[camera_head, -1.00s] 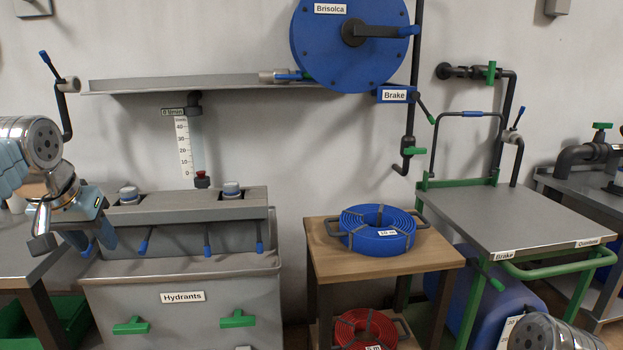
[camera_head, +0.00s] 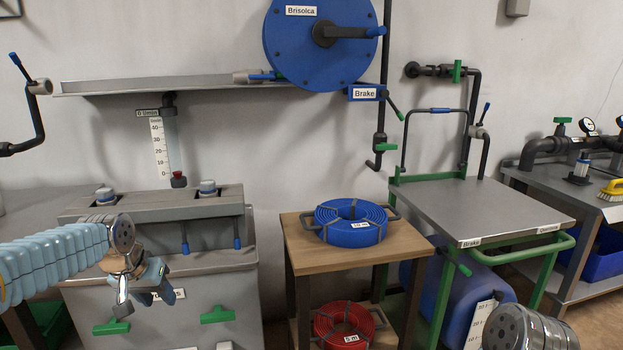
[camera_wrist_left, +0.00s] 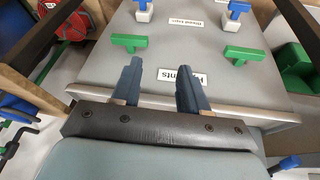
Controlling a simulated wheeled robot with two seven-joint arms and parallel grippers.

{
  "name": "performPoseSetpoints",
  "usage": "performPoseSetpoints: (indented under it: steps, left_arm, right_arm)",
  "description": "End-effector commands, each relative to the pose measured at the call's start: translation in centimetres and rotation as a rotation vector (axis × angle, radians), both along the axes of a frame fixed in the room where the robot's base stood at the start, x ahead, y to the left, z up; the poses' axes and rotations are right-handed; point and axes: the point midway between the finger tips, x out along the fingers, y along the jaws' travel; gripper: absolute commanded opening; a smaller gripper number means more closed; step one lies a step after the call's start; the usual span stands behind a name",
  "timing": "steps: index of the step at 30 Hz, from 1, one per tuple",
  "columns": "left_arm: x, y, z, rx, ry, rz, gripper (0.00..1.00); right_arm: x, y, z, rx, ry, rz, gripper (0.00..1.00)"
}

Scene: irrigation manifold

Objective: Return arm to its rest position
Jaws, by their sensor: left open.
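My left gripper (camera_head: 146,296) is in front of the grey Hydrants cabinet (camera_head: 190,280), at the end of my pale blue sleeved arm coming in from the left. In the left wrist view, its two dark blue fingers (camera_wrist_left: 158,75) are apart with nothing between them. The cabinet's grey front (camera_wrist_left: 205,60) lies beyond the fingers, and one finger covers part of the Hydrants label (camera_wrist_left: 198,77). A green T-handle (camera_wrist_left: 128,42) shows above the left finger and another green T-handle (camera_wrist_left: 245,54) to the right. My right gripper is not seen; only a metal link of mine shows at the bottom right.
A wooden stand (camera_head: 300,257) carries a blue hose coil (camera_head: 350,236), with a red coil (camera_head: 343,328) below. A blue reel (camera_head: 290,50) hangs on the wall. A grey table (camera_head: 480,205) with green frame stands right. Floor at far right is clear.

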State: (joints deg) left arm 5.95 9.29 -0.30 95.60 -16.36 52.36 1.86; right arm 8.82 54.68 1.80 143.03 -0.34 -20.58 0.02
Motion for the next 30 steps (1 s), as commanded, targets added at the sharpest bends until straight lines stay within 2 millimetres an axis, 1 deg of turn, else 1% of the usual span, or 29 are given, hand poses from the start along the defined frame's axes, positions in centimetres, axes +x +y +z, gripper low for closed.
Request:
performPoseSetpoints:
  steps: [1, 2, 3, 4, 5, 6, 8, 9, 11, 12, 14, 15, 18, 21, 24, 27, 30]
  left_arm:
    - [0.4, -1.5, -3.3, -0.020, 0.026, -0.022, 0.44]
    - [0.6, -2.5, -5.2, -0.034, 0.036, -0.034, 0.44]
    - [0.7, -4.0, -8.2, -0.056, 0.052, -0.050, 0.44]
    - [0.7, -5.2, -10.6, -0.075, 0.064, -0.062, 0.44]
    - [0.4, -6.5, -13.0, -0.094, 0.079, -0.070, 0.44]
    - [-0.2, -8.1, -16.1, -0.120, 0.095, -0.081, 0.44]
    - [-1.6, -10.6, -20.6, -0.158, 0.124, -0.090, 0.44]
    - [-2.9, -12.2, -23.5, -0.184, 0.144, -0.091, 0.44]
    - [-5.3, -14.5, -27.6, -0.220, 0.175, -0.089, 0.44]
    - [-7.3, -15.9, -30.0, -0.242, 0.197, -0.084, 0.44]
    - [-10.4, -17.9, -33.2, -0.271, 0.227, -0.073, 0.44]
    - [-12.6, -19.0, -34.9, -0.285, 0.249, -0.065, 0.44]
    - [-17.5, -21.0, -37.9, -0.309, 0.292, -0.041, 0.44]
    - [-21.1, -22.0, -39.3, -0.319, 0.320, -0.023, 0.44]
    - [-22.9, -22.4, -39.9, -0.322, 0.333, -0.012, 0.44]
    - [-23.3, -22.5, -40.0, -0.321, 0.333, -0.008, 0.44]
    - [-23.2, -22.5, -40.0, -0.321, 0.332, -0.008, 0.44]
  right_arm:
    - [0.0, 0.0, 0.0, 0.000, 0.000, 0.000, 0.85]
    - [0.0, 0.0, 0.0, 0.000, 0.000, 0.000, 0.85]
    - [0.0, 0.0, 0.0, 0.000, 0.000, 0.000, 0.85]
    - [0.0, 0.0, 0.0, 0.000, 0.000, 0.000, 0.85]
    - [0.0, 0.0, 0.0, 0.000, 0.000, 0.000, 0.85]
    - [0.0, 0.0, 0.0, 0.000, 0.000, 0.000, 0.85]
    - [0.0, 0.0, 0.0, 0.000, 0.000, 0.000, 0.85]
    - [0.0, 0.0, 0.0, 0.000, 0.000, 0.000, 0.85]
    - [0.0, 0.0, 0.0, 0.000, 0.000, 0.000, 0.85]
    - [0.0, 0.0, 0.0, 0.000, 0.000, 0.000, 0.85]
    - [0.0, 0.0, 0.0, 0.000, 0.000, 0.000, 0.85]
    - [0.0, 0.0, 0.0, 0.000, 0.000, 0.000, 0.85]
    - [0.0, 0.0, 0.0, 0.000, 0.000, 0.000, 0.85]
    - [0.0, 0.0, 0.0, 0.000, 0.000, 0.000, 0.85]
    - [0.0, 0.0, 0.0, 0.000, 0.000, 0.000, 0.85]
    - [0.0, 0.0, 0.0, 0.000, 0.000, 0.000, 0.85]
    - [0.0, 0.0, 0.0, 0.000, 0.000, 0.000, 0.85]
